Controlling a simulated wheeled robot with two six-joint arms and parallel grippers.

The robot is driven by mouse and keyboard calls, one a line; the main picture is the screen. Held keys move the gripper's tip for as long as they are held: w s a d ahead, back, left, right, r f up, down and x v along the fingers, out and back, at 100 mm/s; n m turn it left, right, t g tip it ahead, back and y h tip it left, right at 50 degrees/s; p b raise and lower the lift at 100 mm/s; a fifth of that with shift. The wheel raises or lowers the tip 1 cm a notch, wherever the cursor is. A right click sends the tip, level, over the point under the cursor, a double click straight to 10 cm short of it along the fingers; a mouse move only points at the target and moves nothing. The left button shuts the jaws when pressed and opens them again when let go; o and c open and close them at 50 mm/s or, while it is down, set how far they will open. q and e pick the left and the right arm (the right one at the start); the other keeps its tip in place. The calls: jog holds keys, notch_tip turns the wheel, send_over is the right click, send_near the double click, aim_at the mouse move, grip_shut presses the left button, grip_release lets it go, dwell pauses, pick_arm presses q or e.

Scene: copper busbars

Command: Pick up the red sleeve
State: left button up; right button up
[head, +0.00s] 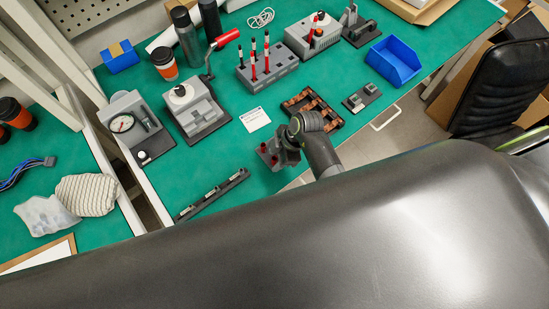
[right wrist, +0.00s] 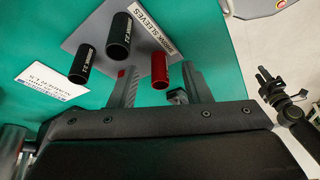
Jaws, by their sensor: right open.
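The red sleeve (right wrist: 160,72) stands on a grey plate labelled for shrink sleeves (right wrist: 92,42) in the right wrist view. Two black sleeves, a larger one (right wrist: 119,36) and a smaller one (right wrist: 81,64), stand to its left on the same plate. My right gripper (right wrist: 159,80) is open, with one finger on each side of the red sleeve and a gap on both sides. In the head view my right gripper (head: 283,150) is over the front of the green table and hides much of the plate.
A white card (head: 255,119), a dark tray with copper parts (head: 314,105) and a narrow black rack (head: 212,195) lie around the gripper. A grey block with red and black tools (head: 267,72) and a blue bin (head: 394,61) stand farther back.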

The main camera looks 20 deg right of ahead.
jog(key=shift+a+f, duration=0.2)
jog(key=shift+f, duration=0.2)
jog(key=c, duration=0.7)
jog(key=shift+r, duration=0.1)
